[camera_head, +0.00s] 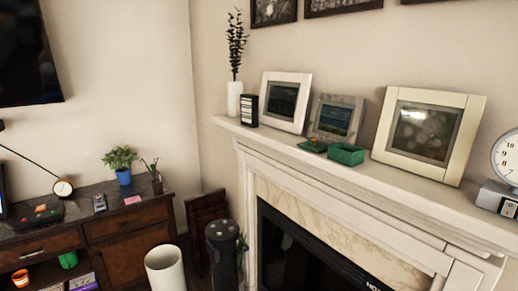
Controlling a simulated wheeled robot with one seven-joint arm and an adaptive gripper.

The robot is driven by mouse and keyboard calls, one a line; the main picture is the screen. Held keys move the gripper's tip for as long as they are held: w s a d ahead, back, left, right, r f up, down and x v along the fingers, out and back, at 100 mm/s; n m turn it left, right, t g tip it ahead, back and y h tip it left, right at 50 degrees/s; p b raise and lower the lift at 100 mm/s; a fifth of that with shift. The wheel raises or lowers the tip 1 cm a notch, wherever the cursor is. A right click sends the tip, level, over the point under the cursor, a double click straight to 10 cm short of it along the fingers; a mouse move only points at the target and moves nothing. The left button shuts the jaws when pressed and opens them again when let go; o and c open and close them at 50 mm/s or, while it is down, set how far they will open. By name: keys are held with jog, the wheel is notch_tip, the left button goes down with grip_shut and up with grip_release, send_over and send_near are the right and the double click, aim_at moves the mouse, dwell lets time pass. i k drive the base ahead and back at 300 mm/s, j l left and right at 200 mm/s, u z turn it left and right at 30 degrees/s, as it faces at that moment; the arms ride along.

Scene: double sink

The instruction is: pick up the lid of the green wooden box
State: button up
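A small open green box (346,155) stands on the white mantel shelf, in front of the gap between the grey picture frame and the large cream frame. A flat, darker green piece (313,146), which looks like its lid, lies on the shelf just left of the box, in front of the grey frame. It looks apart from the box, and a small orange-brown spot shows on it. I cannot make out my gripper in the head view.
The mantel (400,190) also carries a white frame (286,101), a grey frame (336,118), a cream frame (428,134), a white vase (234,98) and a scale (503,170). A white cylinder (165,269) and a dark upright object (222,255) stand below left.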

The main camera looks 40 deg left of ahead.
aim_at(312, 145)
jog(key=u, duration=1.4)
